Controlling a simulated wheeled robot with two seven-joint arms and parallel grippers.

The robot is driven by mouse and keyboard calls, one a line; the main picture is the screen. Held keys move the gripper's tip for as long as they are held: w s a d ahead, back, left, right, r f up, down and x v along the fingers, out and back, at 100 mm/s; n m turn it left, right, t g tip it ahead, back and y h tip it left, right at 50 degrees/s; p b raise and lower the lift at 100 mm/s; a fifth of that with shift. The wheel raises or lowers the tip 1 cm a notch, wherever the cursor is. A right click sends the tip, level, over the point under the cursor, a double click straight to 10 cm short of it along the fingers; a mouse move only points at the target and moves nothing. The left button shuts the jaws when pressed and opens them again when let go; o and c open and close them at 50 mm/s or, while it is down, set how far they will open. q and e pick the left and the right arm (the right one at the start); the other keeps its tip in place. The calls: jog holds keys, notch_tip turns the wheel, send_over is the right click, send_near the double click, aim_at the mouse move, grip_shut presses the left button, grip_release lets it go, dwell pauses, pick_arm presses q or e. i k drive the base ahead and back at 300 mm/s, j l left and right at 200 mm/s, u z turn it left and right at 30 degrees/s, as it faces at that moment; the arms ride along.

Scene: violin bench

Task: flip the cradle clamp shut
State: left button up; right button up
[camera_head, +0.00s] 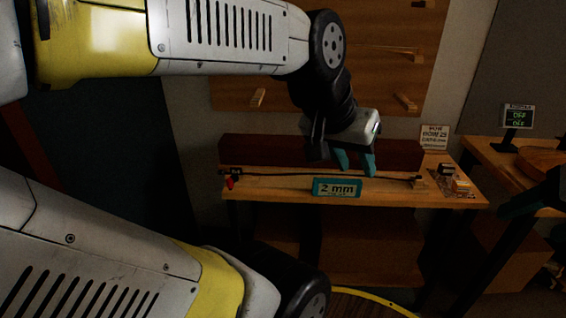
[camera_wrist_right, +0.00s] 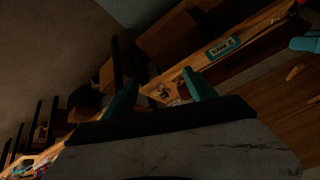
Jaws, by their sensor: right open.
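A long thin dark bow (camera_head: 290,174) lies along the wooden bench (camera_head: 275,191). A small red piece (camera_head: 230,183) sits beside a dark block at its left end; it may be the cradle clamp, but it is too small to tell its state. A small wooden block (camera_head: 418,183) is at the bow's right end. My left gripper (camera_head: 354,167) hangs above the middle of the bow, its teal fingers apart and empty. My right gripper (camera_wrist_right: 160,92) is open and empty in the wrist view.
A teal "2 mm" sign (camera_head: 338,188) stands at the bench's front edge, below my left gripper. A dark red box (camera_head: 270,150) runs along the back. Small items (camera_head: 457,183) and a sign card (camera_head: 434,137) are at the right. A second table (camera_head: 502,170) holds a small display (camera_head: 518,116).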

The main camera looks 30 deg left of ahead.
aim_at(230, 182)
jog(key=u, duration=1.75)
jog(key=i+j+u, duration=0.3)
jog(key=i+j, duration=0.15)
